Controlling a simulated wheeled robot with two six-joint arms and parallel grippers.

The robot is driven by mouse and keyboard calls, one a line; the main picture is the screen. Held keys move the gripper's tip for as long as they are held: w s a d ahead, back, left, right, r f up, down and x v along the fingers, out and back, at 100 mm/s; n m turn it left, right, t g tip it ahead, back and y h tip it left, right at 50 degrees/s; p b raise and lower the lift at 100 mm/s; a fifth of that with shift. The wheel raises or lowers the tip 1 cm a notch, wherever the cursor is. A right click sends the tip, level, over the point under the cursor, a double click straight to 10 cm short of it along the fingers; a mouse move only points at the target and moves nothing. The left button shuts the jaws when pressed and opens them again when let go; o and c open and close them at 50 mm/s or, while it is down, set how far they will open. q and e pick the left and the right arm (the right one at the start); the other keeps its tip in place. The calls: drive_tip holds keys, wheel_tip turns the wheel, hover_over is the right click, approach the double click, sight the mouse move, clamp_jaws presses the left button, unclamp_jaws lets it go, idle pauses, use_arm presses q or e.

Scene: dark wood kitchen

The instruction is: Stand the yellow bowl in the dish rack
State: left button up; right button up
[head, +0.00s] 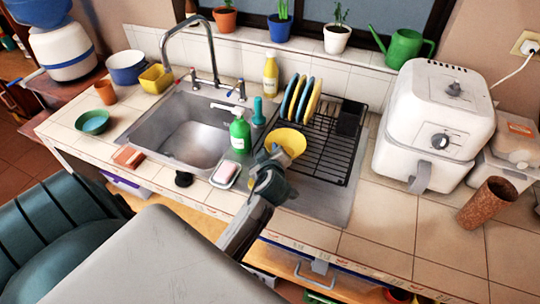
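The yellow bowl (289,140) is near the middle of the head view, at the left edge of the black wire dish rack (318,162). It looks tilted, with its inside showing. My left gripper (271,157) is at the bowl's near-left rim and appears shut on it; the fingertips are small and partly hidden against the bowl. Several plates, blue and yellow, stand upright in the back left of the rack. The front part of the rack is empty. My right gripper is not in view.
A green soap bottle (240,134) and a soap dish (225,174) stand left of my gripper, beside the sink (190,140). A black utensil holder (350,117) is at the rack's right. A white air fryer (435,125) stands further right.

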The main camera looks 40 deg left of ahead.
use_arm(q)
drive_tip(key=b+v, duration=0.1)
drive_tip(key=v, duration=0.6)
drive_tip(key=shift+d+f+b, duration=0.1)
drive_tip(key=shift+f+b, duration=0.05)
drive_tip(key=shift+b, duration=0.15)
drive_tip(key=shift+s+d+r, duration=0.35)
drive_tip(key=shift+s, duration=0.1)
